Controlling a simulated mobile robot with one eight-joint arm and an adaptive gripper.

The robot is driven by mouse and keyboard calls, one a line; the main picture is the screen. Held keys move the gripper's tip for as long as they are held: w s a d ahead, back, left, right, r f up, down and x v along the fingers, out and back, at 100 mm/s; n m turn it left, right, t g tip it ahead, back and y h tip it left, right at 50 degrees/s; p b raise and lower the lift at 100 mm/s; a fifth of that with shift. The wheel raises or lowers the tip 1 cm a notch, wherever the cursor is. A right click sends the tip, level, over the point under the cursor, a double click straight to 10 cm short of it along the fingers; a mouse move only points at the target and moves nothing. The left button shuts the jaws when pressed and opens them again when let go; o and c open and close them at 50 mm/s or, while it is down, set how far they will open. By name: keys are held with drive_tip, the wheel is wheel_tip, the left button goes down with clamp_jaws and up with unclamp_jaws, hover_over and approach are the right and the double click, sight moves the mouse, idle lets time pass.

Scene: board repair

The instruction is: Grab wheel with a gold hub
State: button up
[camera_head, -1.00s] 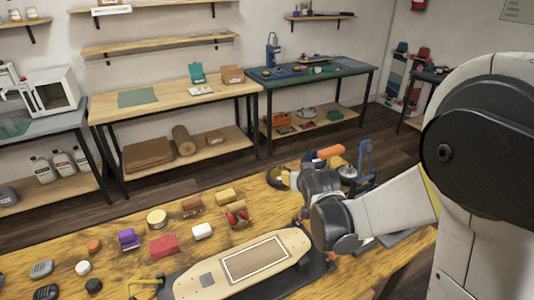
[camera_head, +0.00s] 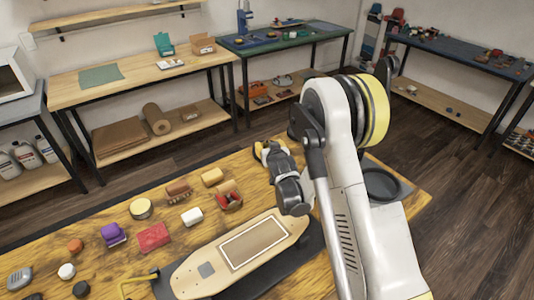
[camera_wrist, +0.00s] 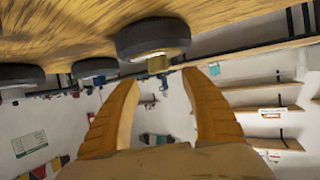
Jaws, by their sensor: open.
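The wheel with a gold hub (camera_wrist: 153,38) is a black tyre close ahead of my gripper in the wrist view, which shows the table upside down at the top. Its gold hub (camera_wrist: 158,65) faces the gap between the fingers. My gripper (camera_wrist: 160,82) is open, its two orange-brown fingers apart with nothing between them. In the wrist view the fingertips lie just beside and below the hub; I cannot tell if they touch.
Two other dark wheels (camera_wrist: 18,75) (camera_wrist: 95,68) stand to the left in the wrist view. In the head view a skateboard deck (camera_head: 245,250), a red block (camera_head: 153,237) and a purple piece (camera_head: 112,233) lie on the wooden table. A dark mat lies under the deck.

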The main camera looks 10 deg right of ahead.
sight(267, 143)
drive_tip(key=b+x, duration=0.1)
drive_tip(key=x, duration=0.1)
drive_tip(key=b+x, duration=0.1)
drive_tip(key=x, duration=0.1)
drive_tip(key=shift+f, duration=0.35)
drive_tip(key=shift+w, duration=0.2)
drive_tip(key=shift+r, duration=0.1)
clamp_jaws()
